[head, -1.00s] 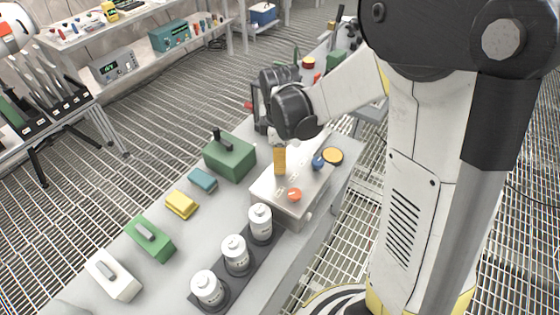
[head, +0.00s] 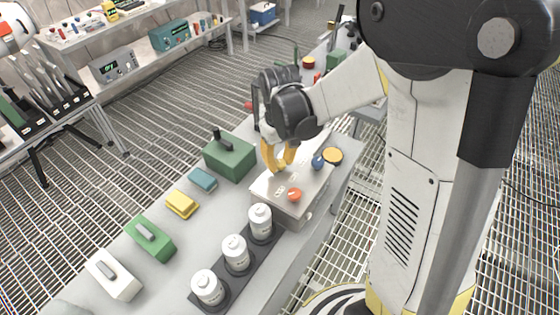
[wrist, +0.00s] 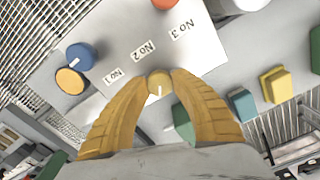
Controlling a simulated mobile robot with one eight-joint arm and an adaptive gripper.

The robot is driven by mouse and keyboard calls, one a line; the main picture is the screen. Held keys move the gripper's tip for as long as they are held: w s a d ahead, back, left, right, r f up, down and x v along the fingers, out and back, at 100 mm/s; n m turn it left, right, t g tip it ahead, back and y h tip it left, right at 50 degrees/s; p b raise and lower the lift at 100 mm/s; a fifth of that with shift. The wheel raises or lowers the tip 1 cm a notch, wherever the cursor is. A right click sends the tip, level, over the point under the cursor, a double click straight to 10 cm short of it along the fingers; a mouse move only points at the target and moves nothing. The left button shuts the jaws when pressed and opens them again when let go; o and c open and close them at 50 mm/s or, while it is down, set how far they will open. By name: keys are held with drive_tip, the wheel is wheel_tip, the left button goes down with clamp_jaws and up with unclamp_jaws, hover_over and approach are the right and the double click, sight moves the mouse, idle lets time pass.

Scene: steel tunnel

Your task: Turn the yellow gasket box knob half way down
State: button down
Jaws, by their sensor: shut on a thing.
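The gasket box (head: 268,189) is a light grey box on the bench, with a blue knob (head: 318,162), an orange-red knob (head: 294,194) and a yellow knob (wrist: 159,80) on its top. In the wrist view, labels No 1, No 2 and No 3 show on the top, and the yellow knob is by No 2. My gripper (head: 277,168) has its yellow fingers shut on the yellow knob, one on each side. A white pointer mark on this knob points toward the bottom of the wrist picture.
A yellow-topped round piece (head: 333,156) lies beside the blue knob. Several white canisters (head: 235,254) stand in a dark rack in front of the box. A green box (head: 230,155) with a handle stands to its left. Smaller teal, yellow, green and white blocks line the bench.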

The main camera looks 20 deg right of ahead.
sight(280, 162)
drive_tip(key=m, duration=0.5)
drive_tip(key=shift+m, duration=0.3)
drive_tip(key=m, duration=0.5)
drive_tip(key=shift+m, duration=0.4)
drive_tip(key=c, duration=1)
unclamp_jaws()
wheel_tip(280, 162, up, 12)
